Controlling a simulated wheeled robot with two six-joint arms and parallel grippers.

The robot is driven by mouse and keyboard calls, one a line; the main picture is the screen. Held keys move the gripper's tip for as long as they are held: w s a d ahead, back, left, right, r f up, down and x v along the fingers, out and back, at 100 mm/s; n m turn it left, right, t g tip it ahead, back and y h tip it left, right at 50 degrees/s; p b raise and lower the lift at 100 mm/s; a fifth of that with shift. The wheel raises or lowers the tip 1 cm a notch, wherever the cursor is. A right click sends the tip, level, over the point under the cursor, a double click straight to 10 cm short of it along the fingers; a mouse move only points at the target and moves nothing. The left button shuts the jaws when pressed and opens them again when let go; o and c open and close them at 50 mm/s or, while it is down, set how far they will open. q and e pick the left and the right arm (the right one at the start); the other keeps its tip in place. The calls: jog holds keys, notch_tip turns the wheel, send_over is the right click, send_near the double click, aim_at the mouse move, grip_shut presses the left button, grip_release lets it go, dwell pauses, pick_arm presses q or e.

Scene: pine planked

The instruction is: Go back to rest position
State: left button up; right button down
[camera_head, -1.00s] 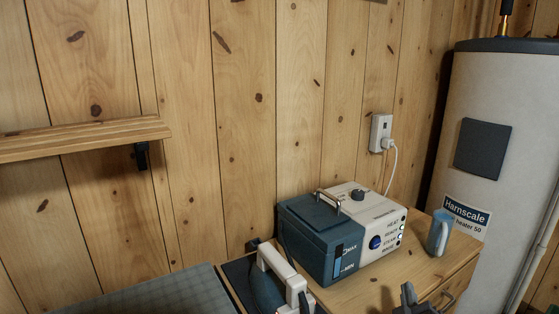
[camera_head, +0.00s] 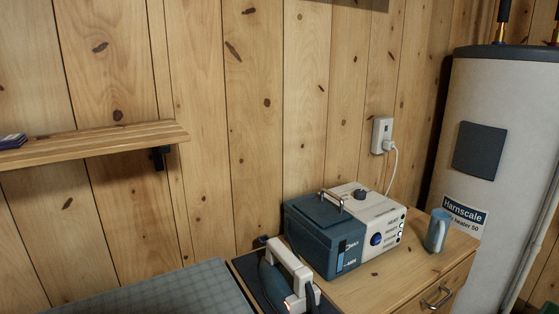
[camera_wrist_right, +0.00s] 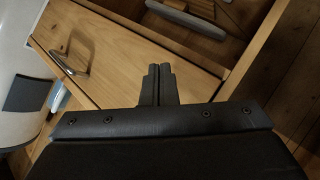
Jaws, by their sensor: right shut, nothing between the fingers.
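My right gripper (camera_wrist_right: 157,84) shows in the right wrist view with its two dark fingers together and nothing between them. It is over a wooden drawer front (camera_wrist_right: 120,55) with a metal handle (camera_wrist_right: 77,60). Neither gripper shows in the head view, and my left gripper is in no view.
A steam station (camera_head: 322,238) with a blue tank stands on the wooden cabinet (camera_head: 375,292).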

jog(key=s+d+f+m+g+y+p, duration=0.1)
jog(key=s+f+m+g+p, duration=0.35)
jog(key=s+f, duration=1.45)
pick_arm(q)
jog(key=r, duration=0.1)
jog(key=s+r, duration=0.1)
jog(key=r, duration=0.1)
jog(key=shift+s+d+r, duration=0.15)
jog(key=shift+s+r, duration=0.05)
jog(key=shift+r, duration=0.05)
pick_arm(e)
jog(key=s+f+m+g, duration=0.1)
jog(key=s+f+g, duration=0.2)
jog(key=s, duration=1)
jog(key=s+f+g, duration=0.4)
jog(key=s+f, duration=0.2)
jog(key=s, duration=0.7)
jog(key=shift+d+f+m+y, duration=0.2)
jog(key=shift+f+m+y, duration=0.15)
jog(key=shift+f+y, duration=0.05)
